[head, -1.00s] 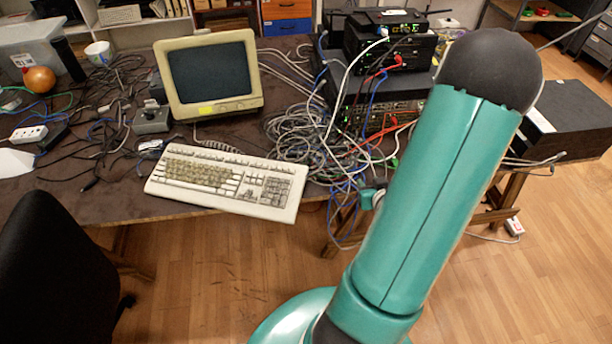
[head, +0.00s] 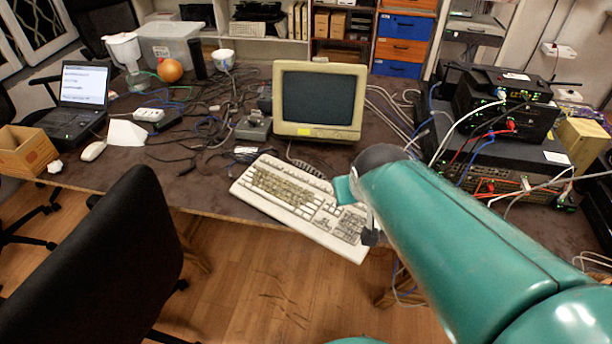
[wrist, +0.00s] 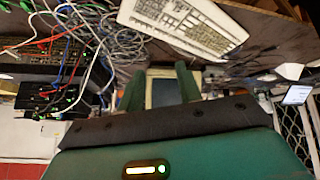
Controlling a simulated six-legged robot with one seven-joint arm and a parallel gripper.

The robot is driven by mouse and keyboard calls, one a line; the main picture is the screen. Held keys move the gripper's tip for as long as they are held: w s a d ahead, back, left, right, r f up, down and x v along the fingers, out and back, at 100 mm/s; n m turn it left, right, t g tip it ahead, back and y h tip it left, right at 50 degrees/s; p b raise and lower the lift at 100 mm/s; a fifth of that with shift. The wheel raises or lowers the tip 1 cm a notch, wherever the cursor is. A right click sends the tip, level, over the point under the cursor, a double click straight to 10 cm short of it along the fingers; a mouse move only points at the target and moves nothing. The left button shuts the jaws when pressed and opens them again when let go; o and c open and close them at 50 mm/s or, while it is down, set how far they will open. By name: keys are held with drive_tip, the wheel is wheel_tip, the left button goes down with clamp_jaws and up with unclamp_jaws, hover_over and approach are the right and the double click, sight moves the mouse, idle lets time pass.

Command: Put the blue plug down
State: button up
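My gripper (wrist: 159,70) shows in the wrist view with its two teal fingers apart. I see nothing held between them; the monitor (wrist: 160,92) shows in the gap, farther off. In the head view my arm hides most of the gripper, above the right end of the keyboard (head: 300,205). I cannot make out a blue plug in either view. A blue cable (head: 478,160) runs at the stack of network devices (head: 505,120) on the right; whether its end is the blue plug, I cannot tell.
The beige monitor (head: 318,100) stands behind the keyboard. Tangled cables (head: 215,95) cover the left-middle of the table. A laptop (head: 78,105), an orange (head: 170,70) and a cardboard box (head: 25,152) are at the left. A black chair (head: 110,255) stands in front. Bare tabletop shows left of the keyboard.

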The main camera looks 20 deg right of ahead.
drive_tip(key=s+a+r+n+g+y, duration=0.1)
drive_tip(key=s+a+r+y, duration=0.1)
drive_tip(key=s+a+r, duration=0.2)
drive_tip(key=s+a, duration=0.3)
drive_tip(key=a, duration=0.2)
drive_tip(key=shift+a+r+n+y, duration=0.15)
drive_tip(key=shift+a+n+y, duration=0.15)
drive_tip(key=shift+a, duration=0.1)
drive_tip(key=shift+w+d, duration=0.1)
